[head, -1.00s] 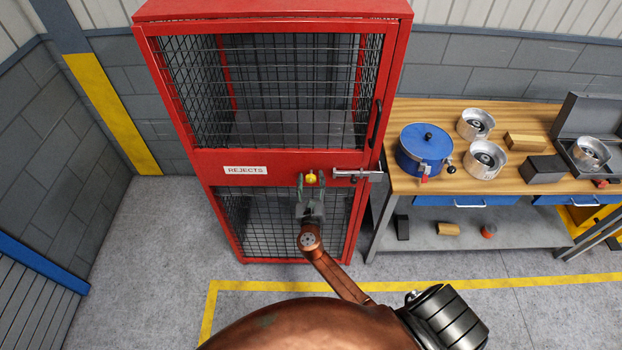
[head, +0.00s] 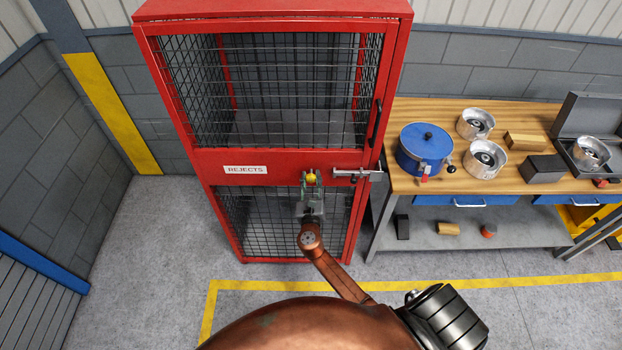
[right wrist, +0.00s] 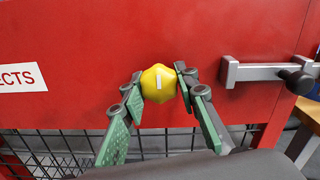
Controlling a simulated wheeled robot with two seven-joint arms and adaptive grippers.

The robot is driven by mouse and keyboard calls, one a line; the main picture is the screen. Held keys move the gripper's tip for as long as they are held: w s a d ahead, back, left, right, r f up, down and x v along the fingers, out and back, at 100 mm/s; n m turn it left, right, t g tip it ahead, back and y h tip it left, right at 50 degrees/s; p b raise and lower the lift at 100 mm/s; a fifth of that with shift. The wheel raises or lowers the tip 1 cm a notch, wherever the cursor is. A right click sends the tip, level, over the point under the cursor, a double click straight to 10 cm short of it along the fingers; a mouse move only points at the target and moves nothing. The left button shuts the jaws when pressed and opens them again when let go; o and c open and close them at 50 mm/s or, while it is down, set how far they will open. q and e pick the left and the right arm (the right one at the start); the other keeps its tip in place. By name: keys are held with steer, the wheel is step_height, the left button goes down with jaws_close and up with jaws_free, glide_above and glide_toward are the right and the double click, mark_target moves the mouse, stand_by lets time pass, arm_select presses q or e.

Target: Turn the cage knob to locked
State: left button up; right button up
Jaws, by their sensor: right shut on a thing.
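The red reject cage (head: 290,163) stands upright, its mesh door closed. The yellow knob (right wrist: 158,82) sits on its red middle band and carries a short white mark that looks near upright in the right wrist view. My right gripper (head: 311,183) is shut on the knob, one finger on each side of it. In the right wrist view the green-padded fingers flank the knob. The silver slide bolt (head: 356,173) lies level just right of the knob, reaching to the cage's right edge. My left gripper is not in view.
A wooden workbench (head: 510,185) stands right of the cage, holding a blue pot (head: 423,148), metal clutch parts, blocks and an open case. A white REJECTS label (head: 246,169) is left of the knob. The floor left of the cage is clear.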

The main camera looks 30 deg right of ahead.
steer(key=m+b, duration=0.3)
steer(key=m, duration=0.2)
steer(key=shift+a+f+b, duration=0.1)
steer(key=shift+f+b, duration=0.05)
steer(key=shift+b, duration=0.25)
steer(key=m+b, duration=0.3)
steer(key=m, duration=0.1)
steer(key=shift+w+m, duration=0.1)
steer(key=shift+m, duration=0.2)
steer(key=m+b, duration=0.3)
steer(key=m, duration=0.2)
steer(key=shift+b, duration=0.3)
steer(key=shift+r+m+b, duration=0.2)
steer(key=shift+m+b, duration=0.65)
steer(key=shift+m, duration=0.75)
steer(key=o, duration=1.2)
